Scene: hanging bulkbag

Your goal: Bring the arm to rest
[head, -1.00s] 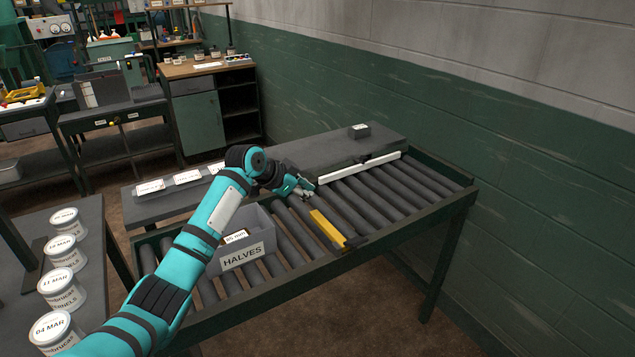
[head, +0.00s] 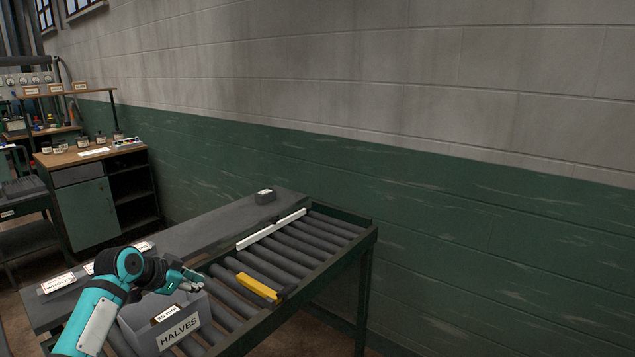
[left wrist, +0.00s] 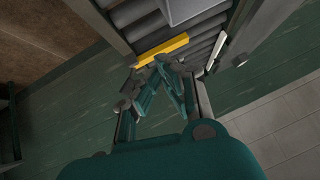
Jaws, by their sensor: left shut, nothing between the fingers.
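My left arm, teal with black joints, comes in from the lower left in the head view. My left gripper (head: 194,281) is shut and empty, held above the roller conveyor (head: 290,262) near the grey bin labelled HALVES (head: 180,333). In the left wrist view the gripper (left wrist: 157,62) shows its fingertips together, with the yellow bar (left wrist: 161,51) beyond them. My right gripper is not in view.
The yellow bar (head: 257,286) lies across the rollers, and a white bar (head: 272,229) lies farther back. A small dark block (head: 265,196) sits on the grey side shelf. A green and grey wall (head: 470,215) stands behind the conveyor. A workbench (head: 90,190) stands at left.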

